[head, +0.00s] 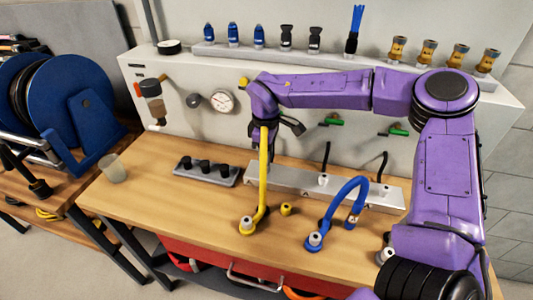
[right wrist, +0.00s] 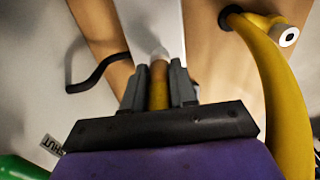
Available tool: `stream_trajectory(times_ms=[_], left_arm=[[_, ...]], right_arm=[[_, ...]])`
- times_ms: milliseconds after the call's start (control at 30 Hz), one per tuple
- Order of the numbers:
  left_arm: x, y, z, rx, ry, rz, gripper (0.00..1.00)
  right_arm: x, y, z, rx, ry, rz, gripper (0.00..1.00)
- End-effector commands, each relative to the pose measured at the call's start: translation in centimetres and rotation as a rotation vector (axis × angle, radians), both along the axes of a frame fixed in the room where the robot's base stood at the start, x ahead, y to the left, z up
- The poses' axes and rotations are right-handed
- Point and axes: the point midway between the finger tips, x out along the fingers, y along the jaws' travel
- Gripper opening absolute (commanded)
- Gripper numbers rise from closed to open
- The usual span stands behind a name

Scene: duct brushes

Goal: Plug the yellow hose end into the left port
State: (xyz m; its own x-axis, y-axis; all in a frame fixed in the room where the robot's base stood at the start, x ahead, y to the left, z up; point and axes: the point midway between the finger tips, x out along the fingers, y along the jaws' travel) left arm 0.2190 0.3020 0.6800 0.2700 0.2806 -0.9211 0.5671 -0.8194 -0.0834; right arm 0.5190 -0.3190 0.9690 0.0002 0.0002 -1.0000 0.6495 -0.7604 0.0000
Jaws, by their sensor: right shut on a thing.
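The yellow hose (head: 263,172) rises from its fitting on the wooden bench and bends at my right gripper (head: 275,140). In the right wrist view my right gripper (right wrist: 157,88) is shut on the yellow hose end (right wrist: 158,95), whose pale tip points at a light grey block. In the head view the block (head: 291,180) is a long metal bar behind the hoses; two black levers or tubes rise from it. The left port is hidden behind the hose and my gripper in the head view, and I cannot tell whether the tip touches the block. My left gripper is not in view.
A blue hose (head: 345,195) arches over the bench right of the yellow one. A small yellow cap (head: 286,209) lies between them. A gauge (head: 221,101) is on the back panel.

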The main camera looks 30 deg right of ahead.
Motion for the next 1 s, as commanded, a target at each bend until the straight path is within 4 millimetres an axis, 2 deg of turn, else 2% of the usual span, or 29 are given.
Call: stream_trajectory(times_ms=[333, 367, 433, 467, 767, 867, 1000], left_arm=[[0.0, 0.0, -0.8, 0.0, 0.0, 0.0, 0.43], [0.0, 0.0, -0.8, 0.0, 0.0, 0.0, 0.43], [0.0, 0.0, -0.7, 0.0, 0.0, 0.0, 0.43], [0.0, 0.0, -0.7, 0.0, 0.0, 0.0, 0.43], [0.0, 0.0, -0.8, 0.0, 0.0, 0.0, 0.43], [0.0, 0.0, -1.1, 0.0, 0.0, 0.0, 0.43], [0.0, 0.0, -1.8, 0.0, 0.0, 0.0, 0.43]], right_arm=[[0.0, 0.0, -0.8, 0.0, 0.0, 0.0, 0.0], [0.0, 0.0, -0.8, 0.0, 0.0, 0.0, 0.29], [0.0, 0.0, -0.7, 0.0, 0.0, 0.0, 0.52], [0.0, 0.0, -0.7, 0.0, 0.0, 0.0, 0.56], [0.0, 0.0, -0.5, 0.0, 0.0, 0.0, 0.56], [0.1, 0.0, 0.5, 0.0, -0.003, -0.001, 0.56], [0.1, 0.0, 3.3, -0.001, -0.005, -0.002, 0.56]])
